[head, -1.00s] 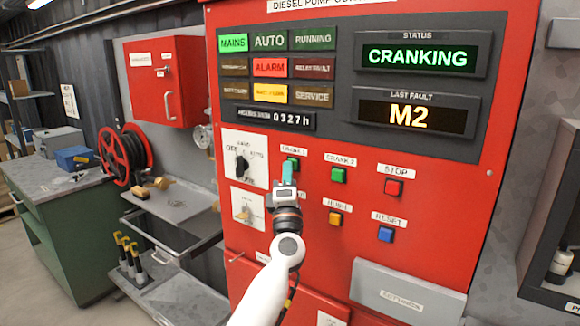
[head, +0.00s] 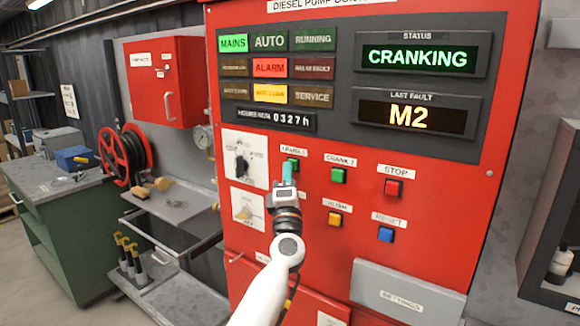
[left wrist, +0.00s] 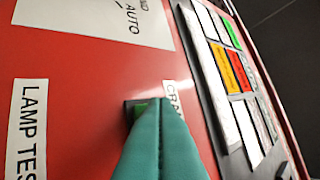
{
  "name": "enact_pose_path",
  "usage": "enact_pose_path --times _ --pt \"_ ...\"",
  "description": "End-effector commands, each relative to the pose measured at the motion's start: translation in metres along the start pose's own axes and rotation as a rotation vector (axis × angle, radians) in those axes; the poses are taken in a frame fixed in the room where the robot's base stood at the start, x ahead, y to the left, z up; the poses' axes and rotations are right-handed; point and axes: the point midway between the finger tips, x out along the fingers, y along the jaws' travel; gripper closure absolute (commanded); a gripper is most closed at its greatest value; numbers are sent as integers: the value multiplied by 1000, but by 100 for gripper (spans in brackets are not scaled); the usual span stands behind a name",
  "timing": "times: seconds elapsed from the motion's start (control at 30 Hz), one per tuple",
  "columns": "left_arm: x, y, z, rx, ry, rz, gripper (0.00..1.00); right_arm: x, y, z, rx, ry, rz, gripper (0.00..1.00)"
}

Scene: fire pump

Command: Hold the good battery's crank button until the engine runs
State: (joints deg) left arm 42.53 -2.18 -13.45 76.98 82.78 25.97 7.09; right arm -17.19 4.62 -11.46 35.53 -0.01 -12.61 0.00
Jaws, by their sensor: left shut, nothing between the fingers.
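The red pump control panel (head: 460,210) faces me. Its status display (head: 418,57) reads CRANKING in green, and the last fault display (head: 413,114) reads M2. My left gripper (head: 287,172) is shut and empty, its teal fingertips at the green Crank 1 button (head: 291,162). In the left wrist view the fingertips (left wrist: 160,120) cover most of that button (left wrist: 138,108); they appear to touch it, but how far it is pressed is hidden. The green Crank 2 button (head: 338,175) is to the right, untouched. My right gripper is out of view.
Red Stop (head: 393,188), yellow (head: 335,219) and blue Reset (head: 385,234) buttons sit nearby. The mode selector (head: 241,165) is left of my gripper. MAINS is lit green, ALARM red and one lower lamp yellow; RUNNING is dark. A bench and hose reel stand at left.

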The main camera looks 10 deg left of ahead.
Motion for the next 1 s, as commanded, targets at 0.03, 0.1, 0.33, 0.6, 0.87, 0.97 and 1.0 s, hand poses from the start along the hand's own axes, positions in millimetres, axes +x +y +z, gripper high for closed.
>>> enact_pose_path --times 0.03,0.1,0.33,0.6,0.87,0.97,1.0 --pt "0 0 0 0 1 1 100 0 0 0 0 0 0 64" --pt "0 0 0 0 1 1 100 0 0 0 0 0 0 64" --pt "0 0 0 0 1 1 100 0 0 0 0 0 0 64" --pt "-4 -4 3 -1 1 3 100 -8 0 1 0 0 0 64" --pt "-12 -9 9 0 1 1 100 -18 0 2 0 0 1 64" --pt "-13 -8 9 0 1 1 100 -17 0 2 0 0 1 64" --pt "-13 -8 9 0 1 1 100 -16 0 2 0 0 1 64"
